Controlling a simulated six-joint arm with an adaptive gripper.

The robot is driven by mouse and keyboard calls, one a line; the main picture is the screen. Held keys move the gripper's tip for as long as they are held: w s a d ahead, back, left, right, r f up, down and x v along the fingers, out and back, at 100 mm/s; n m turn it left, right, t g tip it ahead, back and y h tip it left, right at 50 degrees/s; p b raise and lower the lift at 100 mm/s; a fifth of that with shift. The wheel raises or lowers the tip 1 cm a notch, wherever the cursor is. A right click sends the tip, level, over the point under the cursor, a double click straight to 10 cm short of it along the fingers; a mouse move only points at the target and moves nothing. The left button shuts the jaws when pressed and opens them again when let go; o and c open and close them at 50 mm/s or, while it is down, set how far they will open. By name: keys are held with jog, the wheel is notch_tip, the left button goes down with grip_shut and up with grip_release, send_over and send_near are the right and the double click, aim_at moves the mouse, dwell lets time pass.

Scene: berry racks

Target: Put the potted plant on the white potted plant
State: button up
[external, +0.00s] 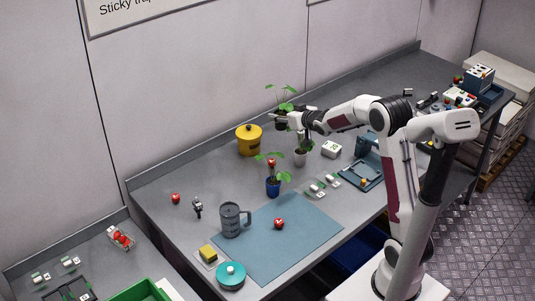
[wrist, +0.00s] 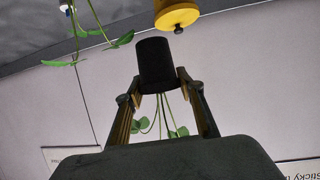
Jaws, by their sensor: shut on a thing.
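My gripper (external: 293,117) is shut on a dark potted plant and holds it in the air above the table. In the wrist view its black pot (wrist: 156,64) is between the fingers (wrist: 160,88), with the stems and leaves hanging toward the palm in this flipped picture. In the external view the held plant's leaves (external: 285,106) rise above the fingers.
A blue potted plant (external: 273,187) stands in front of the white one. A yellow lidded pot (external: 249,140) is to the left; it also shows in the wrist view (wrist: 177,15). A grey mug (external: 231,220), teal mat (external: 310,235) and blue tray (external: 362,173) are nearby.

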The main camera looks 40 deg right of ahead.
jog(key=s+d+h, duration=0.1)
jog(key=s+d, duration=0.4)
jog(key=s, duration=0.1)
jog(key=shift+d+m, duration=0.35)
jog(key=shift+m, duration=0.05)
jog(key=shift+w+f, duration=0.1)
send_over(301, 151)
notch_tip(301, 151, down, 6)
dwell(0.4)
jog(key=shift+w+d+f, duration=0.1)
jog(key=shift+f, duration=0.1)
jog(key=shift+f, duration=1.8)
jog(key=shift+f, duration=0.1)
